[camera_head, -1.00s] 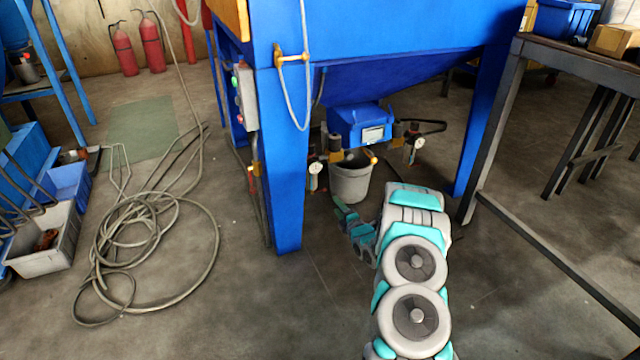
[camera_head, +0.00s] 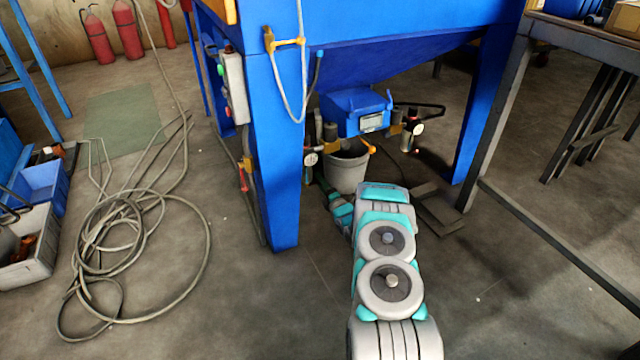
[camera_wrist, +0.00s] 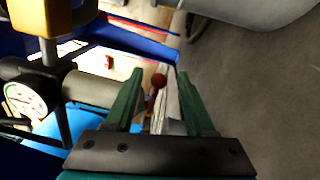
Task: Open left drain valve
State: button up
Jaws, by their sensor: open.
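The blue blaster cabinet (camera_head: 385,25) stands over a blue hopper with a grey bucket (camera_head: 347,170) beneath it. The left filter and gauge unit (camera_head: 311,160) hangs beside the cabinet's front leg; the right one (camera_head: 417,129) hangs beyond the bucket. In the wrist view, the left unit's gauge (camera_wrist: 25,98) and grey cylinder (camera_wrist: 90,90) are left of my gripper (camera_wrist: 158,85). My gripper is open with green fingers. In the head view, my gripper is low below the left unit, partly hidden.
The cabinet's blue front leg (camera_head: 276,170) stands close to the left of my arm. A dark metal table (camera_head: 520,120) stands at right. A coiled hose (camera_head: 130,240) and bins (camera_head: 28,245) lie at left. Open floor lies in front.

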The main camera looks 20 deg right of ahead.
jog(key=shift+w, duration=0.35)
jog(key=shift+r, duration=0.1)
grip_shut()
dwell(0.4)
